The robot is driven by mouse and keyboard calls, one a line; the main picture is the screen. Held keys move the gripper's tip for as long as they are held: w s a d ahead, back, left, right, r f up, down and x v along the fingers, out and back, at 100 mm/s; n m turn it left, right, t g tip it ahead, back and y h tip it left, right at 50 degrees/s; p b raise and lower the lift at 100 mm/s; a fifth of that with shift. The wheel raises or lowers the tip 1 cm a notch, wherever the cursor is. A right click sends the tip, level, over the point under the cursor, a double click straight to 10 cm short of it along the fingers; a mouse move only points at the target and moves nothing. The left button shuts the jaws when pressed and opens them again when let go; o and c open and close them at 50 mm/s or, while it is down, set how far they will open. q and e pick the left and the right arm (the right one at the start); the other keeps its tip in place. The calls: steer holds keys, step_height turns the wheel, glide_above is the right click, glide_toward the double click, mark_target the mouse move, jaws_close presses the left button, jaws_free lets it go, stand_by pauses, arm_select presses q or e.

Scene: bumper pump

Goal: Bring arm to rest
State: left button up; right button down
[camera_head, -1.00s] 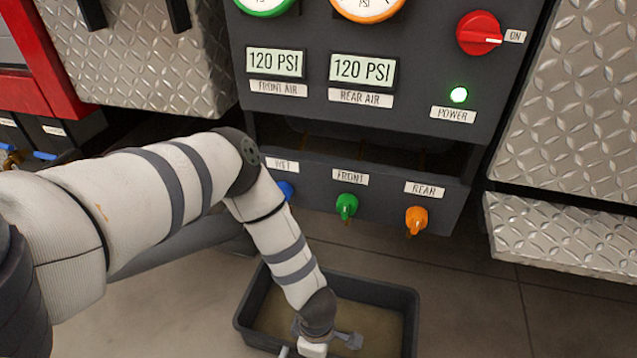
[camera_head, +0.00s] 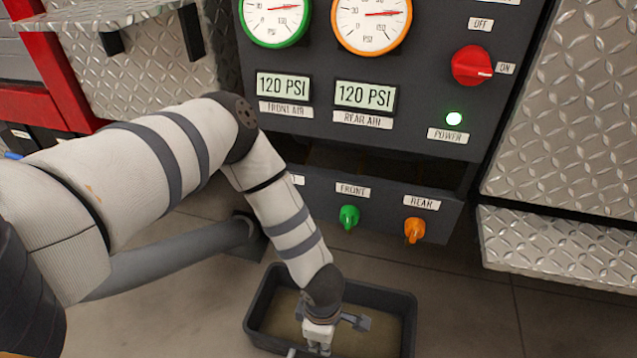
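My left arm comes in from the left, bends at the elbow in front of the control panel (camera_head: 290,150) and points down. My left gripper (camera_head: 320,345) is at the bottom of the picture, over or inside the dark tray (camera_head: 262,290). Its fingers are small and partly cut off by the view, so I cannot tell if it is open or shut. No held thing shows. My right gripper is not in view.
The panel has a red switch (camera_head: 472,66) at ON, a lit green lamp (camera_head: 454,118), two gauges and displays reading 120 PSI. A green knob (camera_head: 349,216) and an orange knob (camera_head: 414,230) are below. Metal tread plate (camera_head: 570,110) stands at right.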

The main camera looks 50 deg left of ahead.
arm_select(q)
step_height(320, 180, up, 2)
steer(key=shift+r, duration=0.1)
stand_by(0.4)
